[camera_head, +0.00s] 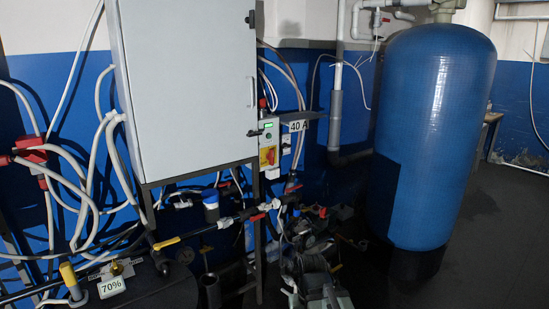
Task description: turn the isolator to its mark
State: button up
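The isolator (268,157) is a small red rotary handle on a yellow plate. It sits low on a narrow grey control box (268,136) with a small green lit display, at the right side of the big grey cabinet. The handle's angle and its mark are too small to read. A white label reading 40 A (298,126) is to the right of the box.
The big grey cabinet (186,85) stands on a dark frame. A blue tank (435,130) stands at the right. Pipes, valves and machinery (310,260) crowd below the isolator. A 70% label (111,287) is on a dark surface at bottom left. Dark floor (480,260) is clear at right.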

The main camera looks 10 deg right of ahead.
aim_at(270, 156)
jog(key=z, duration=1.75)
jog(key=i, duration=2.45)
jog(key=u, duration=4.05)
jog(key=i, duration=1)
jog(key=z, duration=0.1)
